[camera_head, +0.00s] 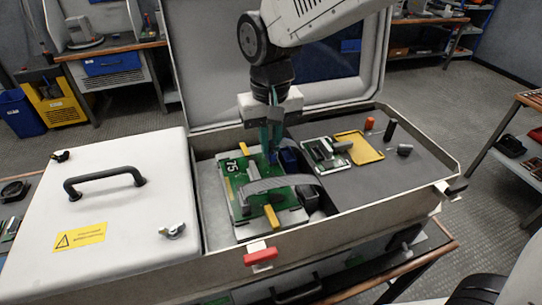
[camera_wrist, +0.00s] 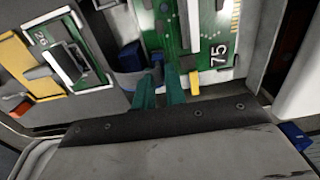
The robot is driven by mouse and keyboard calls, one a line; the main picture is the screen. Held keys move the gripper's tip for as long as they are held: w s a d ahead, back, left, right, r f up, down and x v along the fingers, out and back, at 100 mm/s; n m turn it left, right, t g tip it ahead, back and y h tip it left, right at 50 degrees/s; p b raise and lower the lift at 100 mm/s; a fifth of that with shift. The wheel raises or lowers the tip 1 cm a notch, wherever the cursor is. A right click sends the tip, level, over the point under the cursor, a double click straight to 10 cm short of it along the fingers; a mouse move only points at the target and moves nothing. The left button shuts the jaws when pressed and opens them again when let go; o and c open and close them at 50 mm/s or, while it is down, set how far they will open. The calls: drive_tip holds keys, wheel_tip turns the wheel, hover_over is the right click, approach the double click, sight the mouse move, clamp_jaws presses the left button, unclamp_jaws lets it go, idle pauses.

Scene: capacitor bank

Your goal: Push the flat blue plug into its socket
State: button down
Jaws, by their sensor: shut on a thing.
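My gripper (camera_head: 272,146) has green fingers pointing down at the far edge of the green circuit board (camera_head: 239,190), which is marked 75. The fingers are close together on the small blue plug (camera_head: 273,157), mostly hidden between them. In the wrist view the fingertips (camera_wrist: 160,80) also stand close together, beside the board. A dark blue block (camera_head: 288,158) stands just right of the fingers; it also shows in the wrist view (camera_wrist: 130,56).
The board lies in a open case bay with raised walls. Yellow tabs (camera_head: 272,217) stick up from it. To the right, a grey panel holds a smaller board (camera_head: 325,154) and a yellow tray (camera_head: 360,147). A white lid with a black handle (camera_head: 105,181) is at left.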

drive_tip(key=c, duration=1.4)
unclamp_jaws()
drive_tip(key=shift+f, duration=0.1)
drive_tip(key=shift+o, duration=0.2)
wheel_tip(320, 180, up, 8)
drive_tip(key=shift+f, duration=0.1)
drive_tip(key=s+d+m, duration=0.1)
drive_tip(key=s+d, duration=0.8)
drive_tip(key=d, duration=0.3)
drive_tip(key=s+d+f+m+t, duration=0.1)
drive_tip(key=s+d+m, duration=0.1)
drive_tip(key=s+d, duration=0.7)
drive_tip(key=d, duration=0.3)
drive_tip(key=shift+s+d+f, duration=0.25)
drive_tip(key=shift+d+f, duration=0.05)
drive_tip(key=shift+d, duration=0.05)
